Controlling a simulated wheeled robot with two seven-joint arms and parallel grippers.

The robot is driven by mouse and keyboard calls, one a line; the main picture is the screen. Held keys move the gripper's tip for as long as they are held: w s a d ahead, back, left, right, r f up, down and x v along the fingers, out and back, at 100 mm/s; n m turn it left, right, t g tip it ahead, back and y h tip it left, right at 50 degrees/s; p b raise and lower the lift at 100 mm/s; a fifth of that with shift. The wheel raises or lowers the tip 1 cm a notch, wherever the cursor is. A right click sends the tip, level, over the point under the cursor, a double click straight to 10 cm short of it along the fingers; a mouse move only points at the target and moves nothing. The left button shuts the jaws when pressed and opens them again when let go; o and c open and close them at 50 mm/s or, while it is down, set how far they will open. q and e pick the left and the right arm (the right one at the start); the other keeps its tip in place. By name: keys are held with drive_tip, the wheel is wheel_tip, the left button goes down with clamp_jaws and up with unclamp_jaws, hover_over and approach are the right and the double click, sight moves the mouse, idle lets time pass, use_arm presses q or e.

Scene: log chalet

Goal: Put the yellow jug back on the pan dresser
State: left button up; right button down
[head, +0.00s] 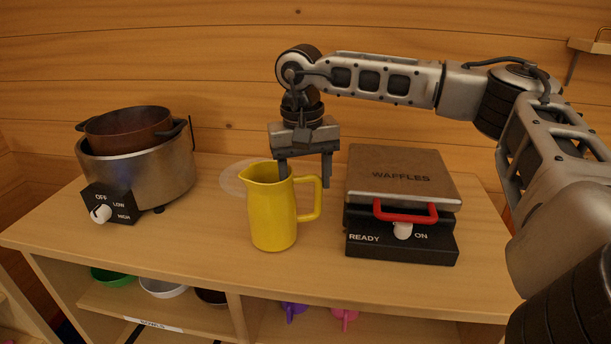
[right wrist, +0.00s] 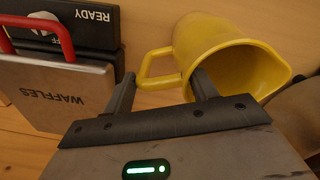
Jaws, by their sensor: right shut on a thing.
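The yellow jug (head: 272,218) is upright at the middle of a wooden dresser top (head: 190,240), spout left and handle right. Whether its base touches the wood is hard to tell. My right gripper (head: 305,182) points down over it and is shut on its handle side. One finger is at the mouth and the other is outside by the handle. In the right wrist view, the jug (right wrist: 232,62) shows its open mouth and handle between and beside the fingers (right wrist: 160,88). My left gripper is out of view. No label in view names this unit the pan dresser.
A cooker (head: 150,178) with a brown pot (head: 128,130) stands left. A waffle iron (head: 402,185) with a red handle stands close right of the jug. A pale round mark (head: 232,182) lies behind the jug. Bowls (head: 163,287) and cups (head: 344,317) sit on shelves below.

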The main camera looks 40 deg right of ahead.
drive_tip(key=shift+f, duration=0.1)
drive_tip(key=shift+c, duration=2.3)
unclamp_jaws()
wheel_tip(320, 180, up, 12)
drive_tip(key=shift+w+a, duration=0.15)
drive_tip(key=shift+a, duration=0.1)
